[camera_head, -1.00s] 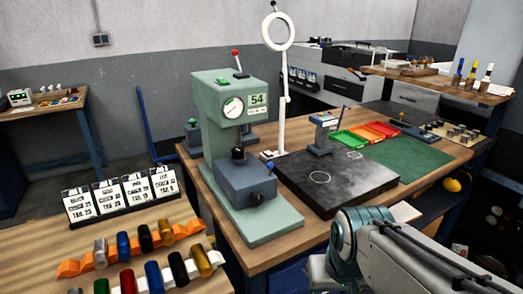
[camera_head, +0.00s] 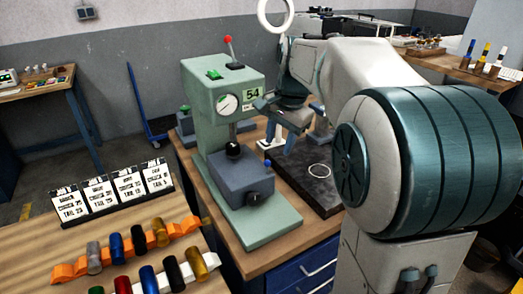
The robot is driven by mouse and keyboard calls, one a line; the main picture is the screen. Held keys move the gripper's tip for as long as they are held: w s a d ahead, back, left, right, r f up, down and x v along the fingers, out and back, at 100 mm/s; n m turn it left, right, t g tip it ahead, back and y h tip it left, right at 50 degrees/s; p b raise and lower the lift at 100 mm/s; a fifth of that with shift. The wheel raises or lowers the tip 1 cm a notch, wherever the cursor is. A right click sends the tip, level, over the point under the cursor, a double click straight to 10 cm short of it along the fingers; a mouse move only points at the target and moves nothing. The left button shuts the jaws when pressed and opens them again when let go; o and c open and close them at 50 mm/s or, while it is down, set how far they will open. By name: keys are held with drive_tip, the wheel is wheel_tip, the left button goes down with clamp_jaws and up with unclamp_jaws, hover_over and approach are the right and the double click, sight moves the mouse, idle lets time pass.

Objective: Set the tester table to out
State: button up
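The tester (camera_head: 224,92) is a pale green machine with a round dial and a plate reading 54. Its table appears to be the blue-grey block (camera_head: 237,181) low on the front, under a black ball-ended spindle (camera_head: 233,150). A dark knob (camera_head: 253,198) sits on the block's face and a small blue-tipped lever (camera_head: 267,163) at its right side. My gripper (camera_head: 281,137) is right of and above the block, pointing down, apart from it. Its fingers look spread with nothing between them. My arm hides much of the bench to the right.
Wooden bench with a black plate (camera_head: 311,177) right of the tester. At the lower left, several coloured cylinders lie on orange and white racks (camera_head: 70,271) below a row of cards (camera_head: 118,195). A red-knobbed lever (camera_head: 229,42) stands on top of the tester. A ring lamp (camera_head: 276,13) stands behind.

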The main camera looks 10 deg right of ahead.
sight(268, 161)
drive_tip(key=w+r+m, duration=0.2)
drive_tip(key=w, duration=0.2)
drive_tip(key=x, duration=0.6)
drive_tip(key=p+x, duration=0.1)
drive_tip(key=x, duration=0.6)
drive_tip(key=shift+s+f, duration=0.2)
drive_tip(key=shift+f, duration=0.2)
clamp_jaws()
